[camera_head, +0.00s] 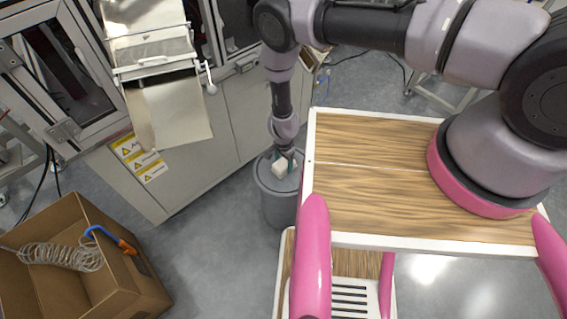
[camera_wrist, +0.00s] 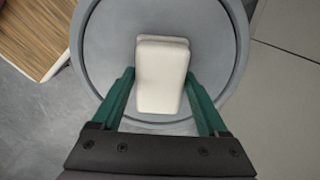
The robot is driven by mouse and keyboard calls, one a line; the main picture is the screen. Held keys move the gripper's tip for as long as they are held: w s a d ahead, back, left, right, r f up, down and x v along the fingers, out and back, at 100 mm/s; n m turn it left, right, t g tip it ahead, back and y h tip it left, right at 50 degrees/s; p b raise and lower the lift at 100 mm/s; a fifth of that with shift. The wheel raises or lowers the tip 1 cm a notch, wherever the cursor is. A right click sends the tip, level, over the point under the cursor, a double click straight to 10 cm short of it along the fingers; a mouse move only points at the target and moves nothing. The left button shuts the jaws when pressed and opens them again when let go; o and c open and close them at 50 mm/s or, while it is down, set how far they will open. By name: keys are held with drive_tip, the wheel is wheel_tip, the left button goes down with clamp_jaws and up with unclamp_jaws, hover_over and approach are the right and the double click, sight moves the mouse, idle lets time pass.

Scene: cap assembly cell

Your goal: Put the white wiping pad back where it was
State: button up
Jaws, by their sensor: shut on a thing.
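The white wiping pad (camera_wrist: 161,76) is a pale block with rounded corners, held between the two green fingers of my gripper (camera_wrist: 160,88). My gripper is shut on it. In the head view the pad (camera_head: 280,170) shows at the end of my gripper (camera_head: 284,162), over the top of a round grey bin (camera_head: 279,207). In the wrist view the grey round top (camera_wrist: 101,45) lies behind the pad. I cannot tell whether the pad touches it.
A wooden-topped table with a white edge (camera_head: 375,153) stands close to the right of the bin. A grey machine cabinet (camera_head: 200,150) stands to the left. An open cardboard box (camera_head: 150,283) with a coiled hose (camera_head: 62,256) is at the lower left. Grey floor is free between them.

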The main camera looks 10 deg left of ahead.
drive_tip(key=o, duration=1.2)
